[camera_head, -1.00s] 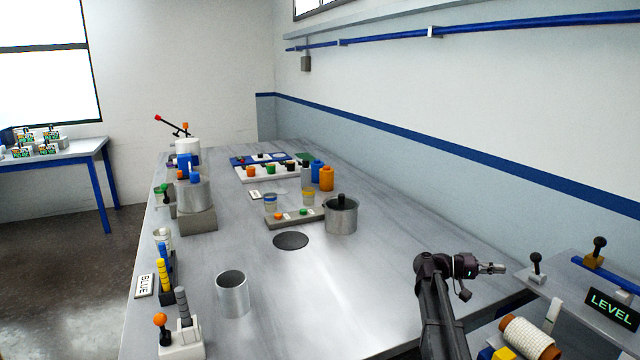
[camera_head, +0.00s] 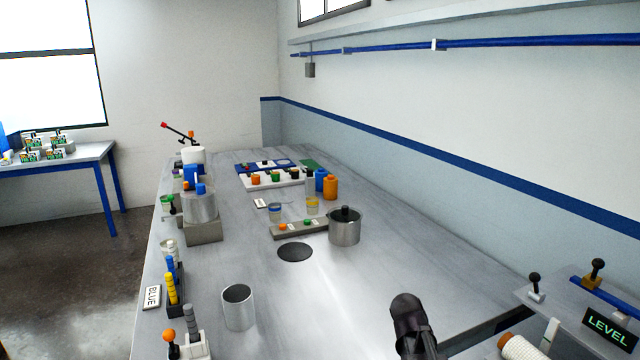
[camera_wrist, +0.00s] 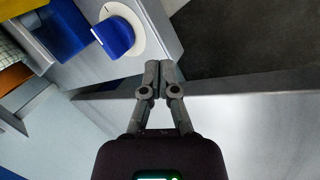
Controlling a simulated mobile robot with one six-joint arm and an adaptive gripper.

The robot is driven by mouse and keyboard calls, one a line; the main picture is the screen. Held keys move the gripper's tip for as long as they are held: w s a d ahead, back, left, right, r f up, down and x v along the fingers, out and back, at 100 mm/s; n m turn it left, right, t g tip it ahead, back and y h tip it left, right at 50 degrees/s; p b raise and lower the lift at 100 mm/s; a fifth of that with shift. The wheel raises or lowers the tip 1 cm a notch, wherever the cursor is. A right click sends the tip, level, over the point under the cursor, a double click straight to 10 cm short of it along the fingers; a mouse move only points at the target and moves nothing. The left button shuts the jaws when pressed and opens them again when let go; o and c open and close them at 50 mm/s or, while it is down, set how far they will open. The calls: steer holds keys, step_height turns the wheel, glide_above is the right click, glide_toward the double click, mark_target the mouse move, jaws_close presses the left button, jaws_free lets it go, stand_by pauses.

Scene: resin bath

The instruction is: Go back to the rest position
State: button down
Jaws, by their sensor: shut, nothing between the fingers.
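My gripper (camera_wrist: 160,72) shows in the wrist view with its two fingers together and nothing between them. It hangs over the edge of a grey metal surface, clear of the things around it. In the head view only a dark part of my arm shows at the bottom, right of the middle. The fingers are hidden or out of frame there.
An open metal cup (camera_head: 238,308) and a lidded metal pot (camera_head: 345,227) stand on the long bench (camera_head: 400,265). The bench's right part is bare. A side panel with a LEVEL sign (camera_head: 607,328) is at lower right. A blue knob (camera_wrist: 115,36) is near the fingers.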

steer(key=s+a+n+y+p, duration=0.1)
steer(key=s+a+y, duration=0.4)
steer(key=a, duration=0.6)
steer(key=shift+s+t+p, duration=0.15)
steer(key=shift+t+p, duration=0.15)
steer(key=shift+d, duration=0.1)
stand_by(0.4)
